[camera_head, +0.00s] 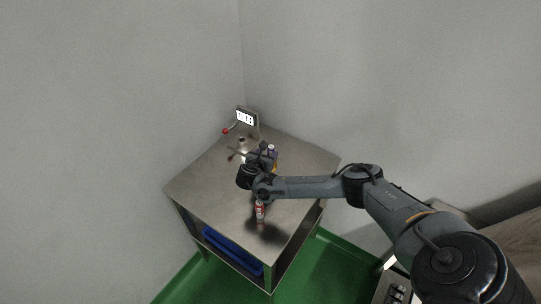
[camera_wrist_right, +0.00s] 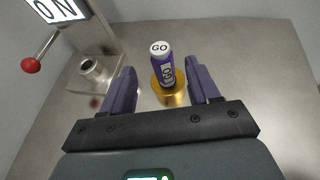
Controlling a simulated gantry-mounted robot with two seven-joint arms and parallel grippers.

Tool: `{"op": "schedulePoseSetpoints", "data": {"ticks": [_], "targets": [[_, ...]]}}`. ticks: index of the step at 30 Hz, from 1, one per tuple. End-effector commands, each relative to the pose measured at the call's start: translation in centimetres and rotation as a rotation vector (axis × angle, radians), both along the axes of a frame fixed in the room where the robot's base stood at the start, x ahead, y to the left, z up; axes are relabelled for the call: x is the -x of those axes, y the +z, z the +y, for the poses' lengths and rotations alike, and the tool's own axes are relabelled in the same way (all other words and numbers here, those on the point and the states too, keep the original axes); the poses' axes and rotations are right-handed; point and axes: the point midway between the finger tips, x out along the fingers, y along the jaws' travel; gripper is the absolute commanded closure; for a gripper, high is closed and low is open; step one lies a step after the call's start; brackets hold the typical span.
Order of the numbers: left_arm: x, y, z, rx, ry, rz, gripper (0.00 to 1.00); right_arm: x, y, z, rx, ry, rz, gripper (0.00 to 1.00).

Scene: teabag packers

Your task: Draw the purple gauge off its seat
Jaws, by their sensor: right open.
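The purple gauge (camera_wrist_right: 161,72), a small upright cylinder with a white top marked GO, stands in a gold seat (camera_wrist_right: 172,97) in the right wrist view. In the head view the gauge (camera_head: 270,149) shows beside my right gripper (camera_head: 265,158), partly covered by it. My right gripper (camera_wrist_right: 160,68) is open in the wrist view. Its two purple fingers lie to the left and right of the gauge, with a visible gap on each side. I cannot tell how far the gauge is between the fingers in depth. My left gripper is not in view.
A lit display (camera_head: 246,117) stands at the table's back corner, with a red-knobbed lever (camera_head: 225,130) beside it. A metal socket (camera_wrist_right: 91,67) is left of the gauge. A red and white cylinder (camera_head: 260,212) stands nearer the front. The steel tabletop (camera_head: 200,186) is clear at left.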

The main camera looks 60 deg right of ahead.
Motion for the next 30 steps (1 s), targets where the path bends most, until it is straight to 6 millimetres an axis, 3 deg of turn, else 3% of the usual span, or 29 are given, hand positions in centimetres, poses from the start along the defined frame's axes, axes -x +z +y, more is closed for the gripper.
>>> {"op": "schedulePoseSetpoints", "data": {"ticks": [12,21,23,30], "targets": [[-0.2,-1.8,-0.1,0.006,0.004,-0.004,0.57,-0.7,-1.8,-4.1,-0.001,-0.001,0.002,0.39],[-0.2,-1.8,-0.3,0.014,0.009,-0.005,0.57,-0.8,-1.8,-4.6,-0.001,0.001,0.002,0.39],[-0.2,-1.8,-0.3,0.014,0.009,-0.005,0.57,-0.8,-1.8,-4.6,-0.001,0.0,0.001,0.45],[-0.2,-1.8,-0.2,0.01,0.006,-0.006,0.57,-0.8,-1.8,-4.6,-0.001,0.0,0.001,0.82]]}}
